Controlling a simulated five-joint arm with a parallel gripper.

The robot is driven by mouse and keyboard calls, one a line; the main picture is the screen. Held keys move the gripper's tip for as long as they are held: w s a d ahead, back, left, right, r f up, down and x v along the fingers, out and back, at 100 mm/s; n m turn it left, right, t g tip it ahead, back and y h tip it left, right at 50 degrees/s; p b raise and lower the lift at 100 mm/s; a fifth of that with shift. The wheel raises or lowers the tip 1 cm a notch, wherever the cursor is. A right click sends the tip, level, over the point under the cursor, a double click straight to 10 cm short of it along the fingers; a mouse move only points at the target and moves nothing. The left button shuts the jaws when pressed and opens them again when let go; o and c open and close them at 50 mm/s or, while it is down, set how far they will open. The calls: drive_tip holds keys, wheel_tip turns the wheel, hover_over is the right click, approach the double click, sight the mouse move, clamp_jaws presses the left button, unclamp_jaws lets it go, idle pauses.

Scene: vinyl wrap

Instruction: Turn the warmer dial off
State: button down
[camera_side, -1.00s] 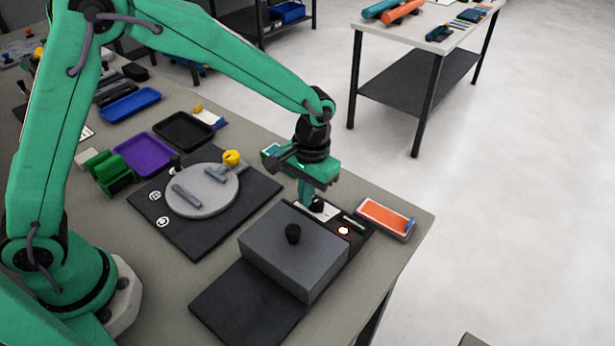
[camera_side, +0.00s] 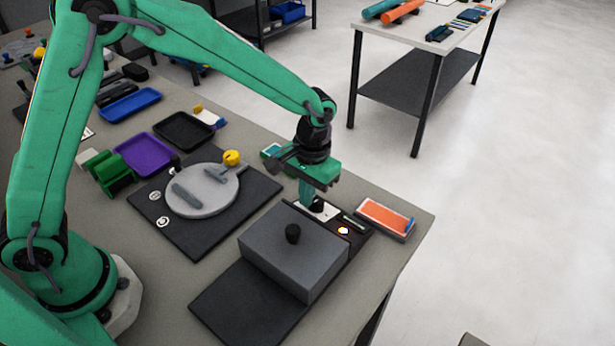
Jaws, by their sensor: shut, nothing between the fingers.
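Behind the box, a white dial plate (camera_side: 328,212) carries the small black dial (camera_side: 317,203). A small light (camera_side: 344,231) glows beside it on the base. My gripper (camera_side: 306,203) points down at the dial plate, its fingers shut and empty. The fingertips are right beside the dial, on its left in the picture; I cannot tell if they touch it. The dial's pointer direction is too small to read.
An orange-topped tray (camera_side: 385,217) lies right of the warmer. A dark mat with a round grey plate (camera_side: 203,190) is to the left. Purple (camera_side: 143,153), black and blue trays stand further back. The bare table edge is at the right.

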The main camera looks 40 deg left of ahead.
sight(320, 207)
drive_tip(key=shift+s+d, duration=0.1)
drive_tip(key=shift+d, duration=0.65)
drive_tip(key=shift+d, duration=0.45)
idle(0.7)
drive_tip(key=shift+s+d+r, duration=0.1)
drive_tip(key=shift+s+r, duration=0.05)
drive_tip(key=shift+s, duration=0.1)
drive_tip(key=shift+r, duration=0.1)
idle(0.3)
drive_tip(key=shift+w+r, duration=0.3)
drive_tip(key=shift+r, duration=0.5)
drive_tip(key=shift+w+r, duration=0.35)
drive_tip(key=shift+r, duration=0.5)
drive_tip(key=shift+w+r, duration=0.3)
drive_tip(key=shift+r, duration=0.5)
drive_tip(key=shift+w+r, duration=0.1)
drive_tip(key=shift+r, duration=0.2)
drive_tip(key=shift+w+a+r, duration=0.2)
drive_tip(key=shift+a, duration=0.5)
drive_tip(key=shift+w+a+r, duration=0.15)
drive_tip(key=shift+w+a, duration=0.05)
drive_tip(key=shift+a, duration=0.45)
